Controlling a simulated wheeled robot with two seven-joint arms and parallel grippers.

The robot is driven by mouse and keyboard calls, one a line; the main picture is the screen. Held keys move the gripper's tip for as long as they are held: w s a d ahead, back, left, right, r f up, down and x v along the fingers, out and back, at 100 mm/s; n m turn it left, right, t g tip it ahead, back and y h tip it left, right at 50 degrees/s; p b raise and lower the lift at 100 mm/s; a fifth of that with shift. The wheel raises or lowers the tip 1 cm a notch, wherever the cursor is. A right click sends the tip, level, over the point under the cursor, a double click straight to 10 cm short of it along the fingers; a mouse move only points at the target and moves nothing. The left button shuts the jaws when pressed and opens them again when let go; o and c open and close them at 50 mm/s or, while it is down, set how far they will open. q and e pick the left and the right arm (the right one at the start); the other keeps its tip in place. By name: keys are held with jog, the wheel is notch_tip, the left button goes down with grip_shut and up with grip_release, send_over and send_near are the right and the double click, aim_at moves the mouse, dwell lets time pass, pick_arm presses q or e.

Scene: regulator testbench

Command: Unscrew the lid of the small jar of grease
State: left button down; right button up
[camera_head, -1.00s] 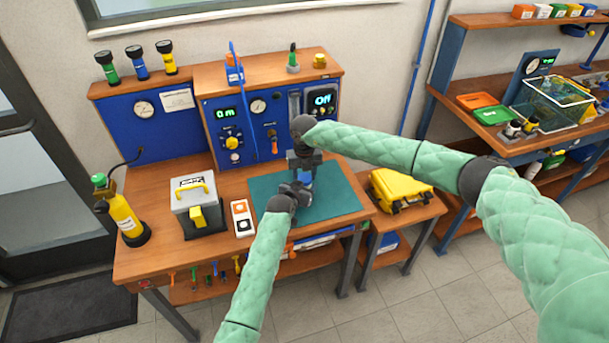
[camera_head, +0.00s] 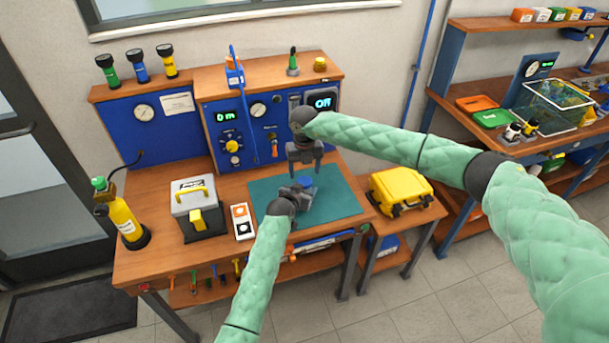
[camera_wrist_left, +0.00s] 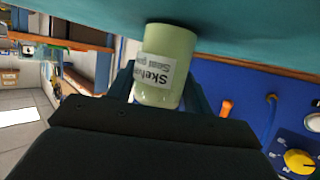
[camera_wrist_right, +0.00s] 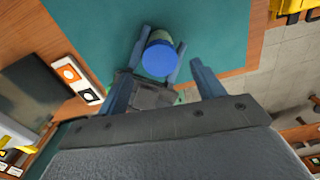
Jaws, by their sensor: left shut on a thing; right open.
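The small jar of grease (camera_wrist_left: 165,65) is pale green with a white label. My left gripper (camera_head: 301,192) is shut on its sides, just above or on the teal mat; I cannot tell which. The blue lid (camera_wrist_right: 158,60) sits on top of the jar and faces up in the right wrist view; it also shows in the head view (camera_head: 305,181). My right gripper (camera_head: 305,171) is open and empty, pointing down above the lid and apart from it. Its spread fingers (camera_wrist_right: 160,72) also show in the right wrist view. Whether the lid is loose cannot be seen.
The teal mat (camera_head: 340,200) is clear around the jar. The blue panel (camera_head: 222,140) stands behind. A yellow case (camera_head: 400,187) is on the low table at right.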

aim_at(305, 180)
jog(key=shift+s+a+r+m, duration=0.1)
jog(key=shift+a+r+m, duration=0.25)
jog(key=shift+r, duration=0.1)
jog(key=shift+c, duration=0.3)
jog(key=shift+a+r+m, duration=0.2)
jog(key=shift+r+m, duration=0.35)
jog(key=shift+r, duration=0.1)
jog(key=shift+d+r+m, duration=0.5)
jog(key=shift+r+m, duration=0.15)
jog(key=shift+m, duration=0.15)
jog(key=shift+f, duration=3.9)
jog(key=shift+c, duration=0.4)
jog(key=c, duration=0.9)
jog(key=shift+n, duration=1.7)
